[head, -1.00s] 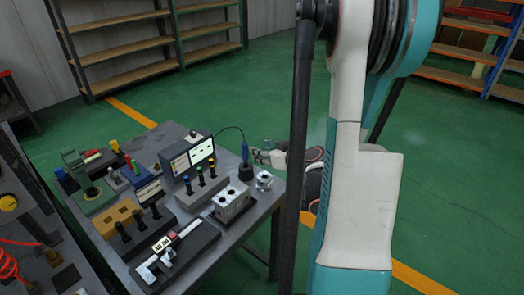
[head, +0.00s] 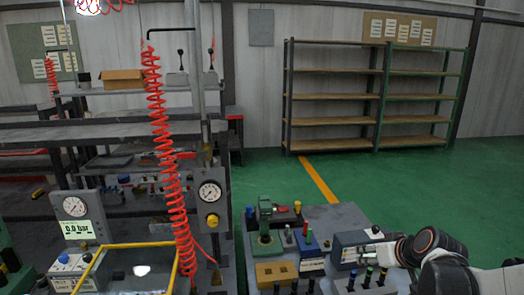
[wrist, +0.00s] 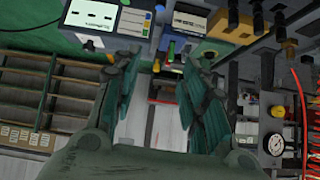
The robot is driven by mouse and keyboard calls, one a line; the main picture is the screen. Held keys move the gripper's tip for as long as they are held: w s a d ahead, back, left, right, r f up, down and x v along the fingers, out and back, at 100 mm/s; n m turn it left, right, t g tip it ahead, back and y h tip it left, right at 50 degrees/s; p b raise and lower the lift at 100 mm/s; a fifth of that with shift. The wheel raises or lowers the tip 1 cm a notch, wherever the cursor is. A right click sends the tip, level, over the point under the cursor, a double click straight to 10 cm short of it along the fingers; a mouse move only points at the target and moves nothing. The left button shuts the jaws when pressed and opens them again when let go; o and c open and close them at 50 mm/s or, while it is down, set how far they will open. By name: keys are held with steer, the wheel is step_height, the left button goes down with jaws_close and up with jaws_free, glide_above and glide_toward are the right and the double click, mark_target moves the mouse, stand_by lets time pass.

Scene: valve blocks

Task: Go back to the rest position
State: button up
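My gripper (wrist: 158,70) shows in the wrist view with its two dark green fingers apart and nothing visible between them. In the head view my arm reaches in from the lower right, and its end lies over the right side of the grey workbench (head: 338,216); the fingers are hard to make out there. On the bench are a green device (head: 264,232), a yellow block with square holes (head: 277,273), and a box with a display (head: 352,250). The display box also shows in the wrist view (wrist: 92,18), at the top left.
At left stands a bench with pressure gauges (head: 209,192) and a red coiled hose (head: 163,130) hanging in front of it. Empty shelves (head: 335,95) stand against the back wall. Green floor lies open between the shelves and the workbench.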

steer(key=s+a+r+g, duration=0.1)
steer(key=s+a+r, duration=0.15)
steer(key=a, duration=0.25)
steer(key=s+a+r, duration=0.1)
steer(key=a+r, duration=0.2)
steer(key=a, duration=0.2)
steer(key=s+a+f+g+b, duration=0.1)
steer(key=s+a+f+b, duration=0.1)
steer(key=s, duration=1.5)
steer(key=shift+s+a+m+h+b, duration=0.15)
steer(key=shift+a+m+h+b, duration=0.15)
steer(key=shift+a+h+b, duration=0.15)
